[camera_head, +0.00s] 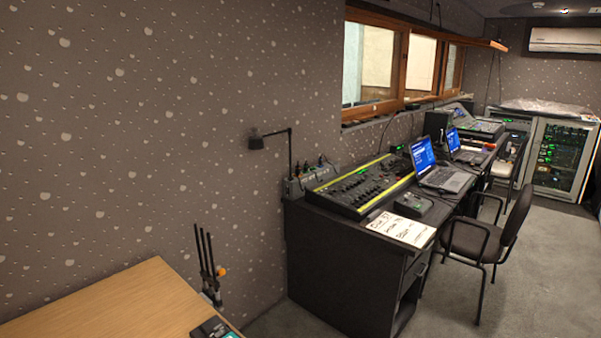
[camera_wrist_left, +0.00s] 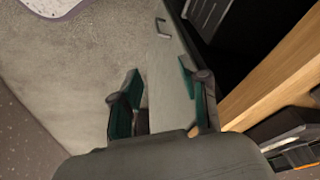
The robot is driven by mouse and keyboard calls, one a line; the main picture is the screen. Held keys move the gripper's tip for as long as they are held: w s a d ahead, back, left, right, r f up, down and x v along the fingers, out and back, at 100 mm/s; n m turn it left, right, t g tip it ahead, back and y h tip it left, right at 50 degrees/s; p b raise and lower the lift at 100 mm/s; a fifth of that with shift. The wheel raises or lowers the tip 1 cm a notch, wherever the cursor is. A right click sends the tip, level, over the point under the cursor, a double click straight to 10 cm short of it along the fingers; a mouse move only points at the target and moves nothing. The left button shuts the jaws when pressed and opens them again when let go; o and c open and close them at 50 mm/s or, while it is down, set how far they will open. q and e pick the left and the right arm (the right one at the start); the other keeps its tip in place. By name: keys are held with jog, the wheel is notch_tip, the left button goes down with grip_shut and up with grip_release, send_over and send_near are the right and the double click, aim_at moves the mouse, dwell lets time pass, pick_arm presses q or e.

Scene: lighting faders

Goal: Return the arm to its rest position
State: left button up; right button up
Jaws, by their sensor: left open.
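My left gripper (camera_wrist_left: 160,80) shows in the left wrist view, with its two green-padded fingers spread apart. Nothing is between the fingers. Behind them are a pale grey panel with a small dark handle and a grey carpeted floor. The fader console (camera_head: 365,187), black with yellow-green edges, lies on a dark desk (camera_head: 345,262) in the middle of the head view.
An open laptop (camera_head: 445,177) and a white handwritten sheet (camera_head: 401,228) lie on the desk. A chair (camera_head: 490,240) stands beside it. Carpet (camera_head: 545,270) is clear at right.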

pick_arm(q)
jog(key=s+f+g, duration=0.1)
jog(key=s+f, duration=0.2)
jog(key=f, duration=0.7)
jog(key=s+f, duration=0.4)
jog(key=f, duration=0.7)
jog(key=s+a+f+g, duration=0.1)
jog(key=s+a+f, duration=0.2)
jog(key=s+f, duration=0.6)
jog(key=s, duration=0.3)
jog(key=shift+s+a+f, duration=0.15)
jog(key=shift+s+f, duration=0.05)
jog(key=shift+s, duration=0.2)
